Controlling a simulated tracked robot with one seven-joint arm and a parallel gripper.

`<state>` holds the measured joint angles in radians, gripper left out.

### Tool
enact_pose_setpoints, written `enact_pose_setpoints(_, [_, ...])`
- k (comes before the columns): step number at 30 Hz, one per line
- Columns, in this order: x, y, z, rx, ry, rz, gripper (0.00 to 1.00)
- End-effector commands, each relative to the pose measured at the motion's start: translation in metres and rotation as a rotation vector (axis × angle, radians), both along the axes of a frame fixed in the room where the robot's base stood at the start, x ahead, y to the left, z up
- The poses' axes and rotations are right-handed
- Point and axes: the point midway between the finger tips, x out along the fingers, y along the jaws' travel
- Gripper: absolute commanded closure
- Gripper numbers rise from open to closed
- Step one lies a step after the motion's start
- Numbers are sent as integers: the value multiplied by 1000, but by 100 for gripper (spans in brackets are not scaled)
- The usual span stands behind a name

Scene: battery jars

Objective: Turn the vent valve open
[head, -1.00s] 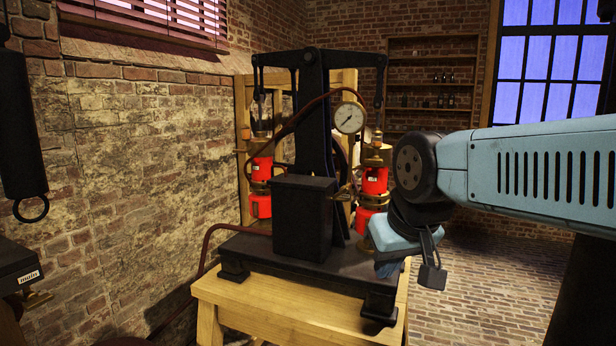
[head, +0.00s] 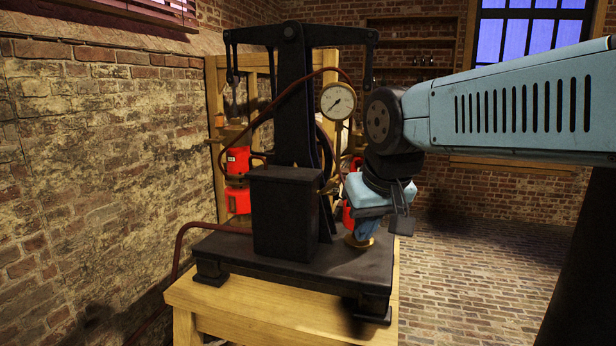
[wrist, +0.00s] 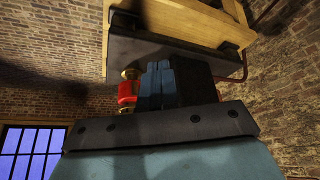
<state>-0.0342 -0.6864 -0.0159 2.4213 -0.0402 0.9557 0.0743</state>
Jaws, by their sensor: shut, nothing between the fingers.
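The machine has a black upright frame (head: 291,100) on a black base plate (head: 300,263). A round pressure gauge (head: 338,101) sits right of the upright. A red and brass cylinder stands at the left (head: 238,160). The right red cylinder (head: 347,214) is mostly hidden behind my gripper (head: 364,232), with its brass foot (head: 355,242) showing below. My gripper points down, shut and empty, in front of that cylinder. In the wrist view the closed fingers (wrist: 157,84) appear beside a red and brass cylinder (wrist: 127,90). I cannot single out the vent valve; it may be hidden.
A black box (head: 284,212) stands on the front of the base plate, left of my gripper. A wooden table (head: 240,318) carries the machine. A dark red hose (head: 178,250) runs off its left side. The brick floor (head: 470,270) at the right is clear.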

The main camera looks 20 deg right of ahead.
Motion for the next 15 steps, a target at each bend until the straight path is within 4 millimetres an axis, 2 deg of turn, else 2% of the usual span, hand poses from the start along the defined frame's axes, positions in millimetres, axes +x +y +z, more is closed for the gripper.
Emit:
enact_pose_setpoints(6, [50, 3, 43, -5, 81, -98, 100])
enact_pose_setpoints(15, [123, 15, 92, -46, 169, -278, 100])
